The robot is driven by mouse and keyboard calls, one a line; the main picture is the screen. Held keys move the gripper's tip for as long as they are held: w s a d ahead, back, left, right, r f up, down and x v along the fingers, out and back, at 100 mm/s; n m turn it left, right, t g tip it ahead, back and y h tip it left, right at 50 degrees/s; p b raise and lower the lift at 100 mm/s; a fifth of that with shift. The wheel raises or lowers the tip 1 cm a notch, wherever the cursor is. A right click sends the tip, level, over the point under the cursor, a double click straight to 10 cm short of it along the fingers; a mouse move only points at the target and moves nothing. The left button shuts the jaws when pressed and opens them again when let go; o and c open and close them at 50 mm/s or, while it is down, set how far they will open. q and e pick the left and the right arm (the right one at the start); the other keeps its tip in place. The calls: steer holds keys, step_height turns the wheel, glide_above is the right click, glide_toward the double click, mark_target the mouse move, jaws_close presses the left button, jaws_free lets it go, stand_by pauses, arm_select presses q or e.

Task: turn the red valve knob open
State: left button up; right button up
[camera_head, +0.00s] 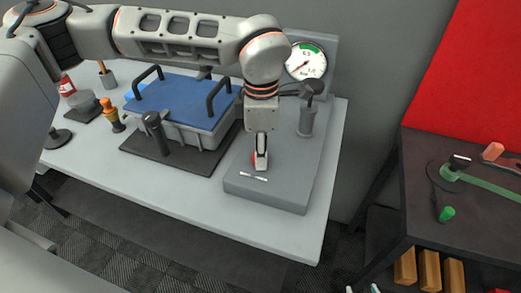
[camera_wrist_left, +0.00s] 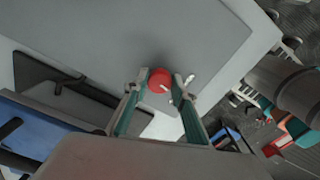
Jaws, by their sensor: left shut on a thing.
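The red valve knob (camera_wrist_left: 160,81) sits on top of a grey block (camera_head: 290,195) at the right end of the white table. In the head view only a sliver of red shows beside my left gripper (camera_head: 261,165), which points straight down onto it. In the left wrist view the fingers of my left gripper (camera_wrist_left: 161,84) are on either side of the knob and closed on it. A small white marker lies on the block in front of the knob. A round gauge (camera_head: 306,61) stands behind, its needle toward the lower left. My right gripper is in neither view.
A grey cylinder with a dark top (camera_head: 307,117) stands on the block, right of my gripper. Left is a blue-lidded box (camera_head: 185,100) with black handles on a dark mat. A dark workbench (camera_head: 475,200) with tools stands at right, across a gap.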

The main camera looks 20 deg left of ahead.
arm_select(q)
steer(key=shift+n, duration=1)
steer(key=n, duration=0.2)
steer(key=shift+n, duration=0.3)
steer(key=n, duration=0.5)
steer(key=shift+n+p, duration=0.3)
steer(key=shift+a, duration=0.1)
steer(key=o, duration=1.1)
steer(key=shift+w, duration=0.1)
step_height(320, 180, up, 12)
steer(key=shift+f, duration=0.1)
